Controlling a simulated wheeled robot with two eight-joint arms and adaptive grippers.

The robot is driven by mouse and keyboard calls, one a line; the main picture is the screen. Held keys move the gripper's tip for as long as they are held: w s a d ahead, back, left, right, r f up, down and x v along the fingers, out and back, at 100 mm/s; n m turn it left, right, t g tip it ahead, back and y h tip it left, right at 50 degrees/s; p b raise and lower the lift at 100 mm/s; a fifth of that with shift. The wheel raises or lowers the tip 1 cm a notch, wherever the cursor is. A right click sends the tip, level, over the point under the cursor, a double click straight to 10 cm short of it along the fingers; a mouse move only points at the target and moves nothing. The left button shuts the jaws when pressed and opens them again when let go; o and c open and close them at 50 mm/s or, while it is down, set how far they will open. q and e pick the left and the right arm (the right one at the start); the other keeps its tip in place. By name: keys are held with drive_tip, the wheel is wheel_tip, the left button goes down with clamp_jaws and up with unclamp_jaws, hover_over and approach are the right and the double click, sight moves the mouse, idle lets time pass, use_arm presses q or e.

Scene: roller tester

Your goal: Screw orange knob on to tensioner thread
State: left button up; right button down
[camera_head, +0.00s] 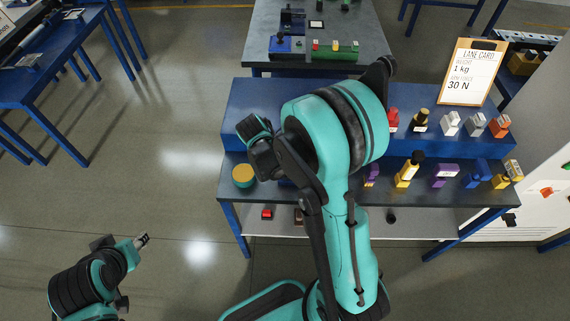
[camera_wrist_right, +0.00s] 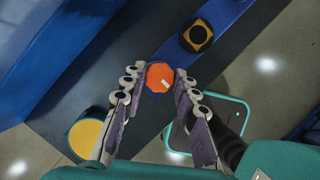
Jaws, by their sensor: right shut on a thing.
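The orange knob (camera_wrist_right: 160,77) is round with a pale mark on its face. It sits between the fingertips of my right gripper (camera_wrist_right: 159,88) in the right wrist view, and the gripper is shut on it. In the head view my right arm hides the knob and the right fingertips. I cannot make out the tensioner thread. My left gripper (camera_head: 142,240) is over open floor at lower left, apart from the bench; its opening is unclear.
A blue-framed bench (camera_head: 232,168) carries a yellow-topped teal cylinder (camera_head: 243,176), several coloured blocks and a lane card (camera_head: 473,72). A second table (camera_head: 262,20) behind holds a green fixture (camera_head: 335,52).

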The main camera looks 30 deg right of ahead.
drive_tip(key=shift+f+b, duration=0.3)
drive_tip(key=shift+f, duration=0.15)
drive_tip(key=c, duration=1.1)
unclamp_jaws()
drive_tip(key=shift+r, duration=0.1)
drive_tip(key=v, duration=1.2)
drive_tip(key=s+a+r+m+t+y, duration=0.2)
drive_tip(key=s+m, duration=0.3)
drive_tip(key=m, duration=0.4)
drive_tip(key=s+a+r+m+t+y, duration=0.2)
drive_tip(key=s+m+t, duration=0.3)
drive_tip(key=m, duration=0.4)
drive_tip(key=shift+s+a+r+y, duration=0.3)
drive_tip(key=shift+s+a, duration=0.1)
drive_tip(key=shift+a, duration=0.25)
